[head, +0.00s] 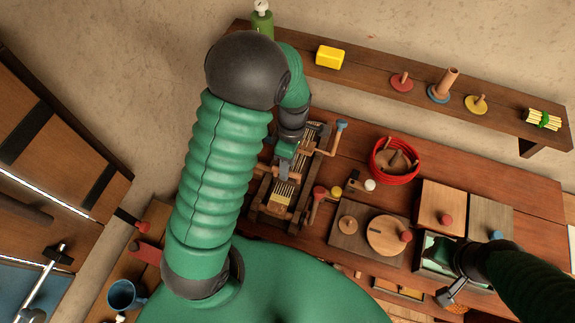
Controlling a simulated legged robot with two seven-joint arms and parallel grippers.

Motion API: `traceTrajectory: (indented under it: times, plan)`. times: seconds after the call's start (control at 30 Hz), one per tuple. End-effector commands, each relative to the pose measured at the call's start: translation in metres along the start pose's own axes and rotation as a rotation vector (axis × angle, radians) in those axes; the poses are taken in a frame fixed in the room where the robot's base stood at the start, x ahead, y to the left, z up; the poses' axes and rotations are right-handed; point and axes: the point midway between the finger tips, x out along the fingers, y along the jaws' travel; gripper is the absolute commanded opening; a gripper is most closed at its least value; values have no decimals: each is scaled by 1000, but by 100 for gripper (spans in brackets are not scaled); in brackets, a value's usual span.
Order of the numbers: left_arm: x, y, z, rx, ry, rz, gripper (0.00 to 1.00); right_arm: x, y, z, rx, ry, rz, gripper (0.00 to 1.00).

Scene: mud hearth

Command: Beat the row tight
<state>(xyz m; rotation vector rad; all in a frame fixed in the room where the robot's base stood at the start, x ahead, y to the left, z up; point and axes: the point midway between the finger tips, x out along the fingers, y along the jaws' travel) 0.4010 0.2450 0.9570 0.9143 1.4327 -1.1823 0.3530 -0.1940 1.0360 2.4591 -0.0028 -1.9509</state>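A small wooden loom (314,167) with pale warp threads lies on the reddish-brown table, its long frame tilted in the picture. A block of yellowish woven cloth (281,196) shows at its near end. My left gripper (285,170) reaches down over the middle of the loom, at the crossbar above the threads. My wrist hides its fingertips, so I cannot tell whether it grips the bar. My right gripper (452,292) is at the lower right, by the table's front edge and away from the loom. Its finger opening is unclear.
Right of the loom are a red coil (396,158), a board with a round wooden lid (388,235) and wooden boxes (442,207). A wall shelf (430,95) holds a yellow block (330,57) and several pegs. A blue mug (122,295) stands lower left.

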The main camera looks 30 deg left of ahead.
Motion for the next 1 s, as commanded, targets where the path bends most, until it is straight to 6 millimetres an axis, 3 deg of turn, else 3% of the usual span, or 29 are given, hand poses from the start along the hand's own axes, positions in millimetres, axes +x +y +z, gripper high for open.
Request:
traceTrajectory:
  times: [0.33, 0.63, 1.0]
  plan:
    - [7, 0, 1, 1, 0, 0, 38, 0, 0, 0, 0, 0, 0, 36]
    - [7, 0, 0, 0, 0, 0, 0, 0, 0, 0, 0, 0, 0, 36]
    - [7, 0, -1, -1, 1, 0, 0, 0, 0, 0, 0, 0, 0, 36]
